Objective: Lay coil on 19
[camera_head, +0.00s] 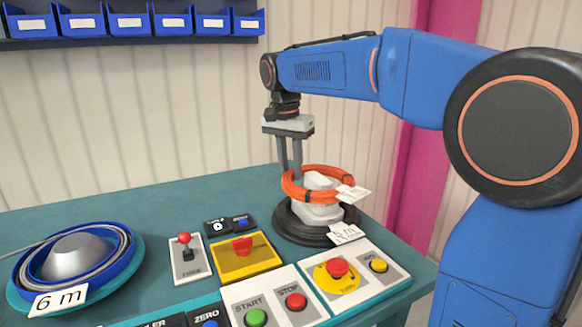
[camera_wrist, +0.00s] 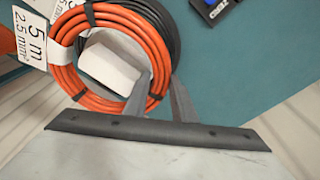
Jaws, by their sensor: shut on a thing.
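An orange coil (camera_head: 292,190) with dark ties and a white tag (camera_head: 352,193) is held at its left side by my gripper (camera_head: 291,172). In the wrist view the orange coil (camera_wrist: 68,80) shows its tag (camera_wrist: 31,37), reading "5 m 2.5 mm²". My gripper (camera_wrist: 160,88) has one finger inside the ring and one outside. The coil is around or just above the top of a pale block (camera_head: 318,213), above a black coil (camera_head: 288,228) that lies around the block's base. Contact between the coils cannot be told. No number 19 is readable.
Control boxes with a START button (camera_head: 256,317), a yellow panel (camera_head: 247,262) and a red-knobbed lever (camera_head: 185,240) fill the front. Blue bins (camera_head: 128,22) hang behind. The teal table (camera_head: 190,200) is clear behind.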

